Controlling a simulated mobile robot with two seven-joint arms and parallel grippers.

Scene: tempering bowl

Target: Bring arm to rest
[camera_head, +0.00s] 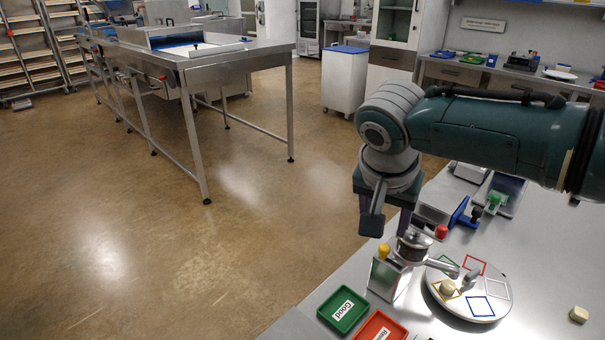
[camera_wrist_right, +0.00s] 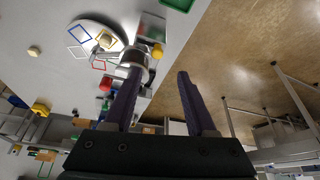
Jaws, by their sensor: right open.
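My right arm (camera_head: 490,130) reaches in from the right in the head view, above the steel table (camera_head: 540,265). My right gripper (camera_head: 385,222) points down over the table's left edge, behind a metal fixture (camera_head: 410,245) with a yellow knob. In the right wrist view, the gripper's two purple fingers (camera_wrist_right: 158,75) are apart with nothing between them. The head view partly hides the fingertips. Whether the fingers touch anything is not clear, but they look clear of the fixture. My left gripper is in neither view.
A round plate (camera_head: 495,315) with coloured square outlines carries a cream piece (camera_head: 447,288); another cream piece (camera_head: 579,314) lies to its right. A green "Good" tray (camera_head: 343,310) and a red tray (camera_head: 380,327) sit in front. Open floor (camera_head: 230,250) lies left of the table.

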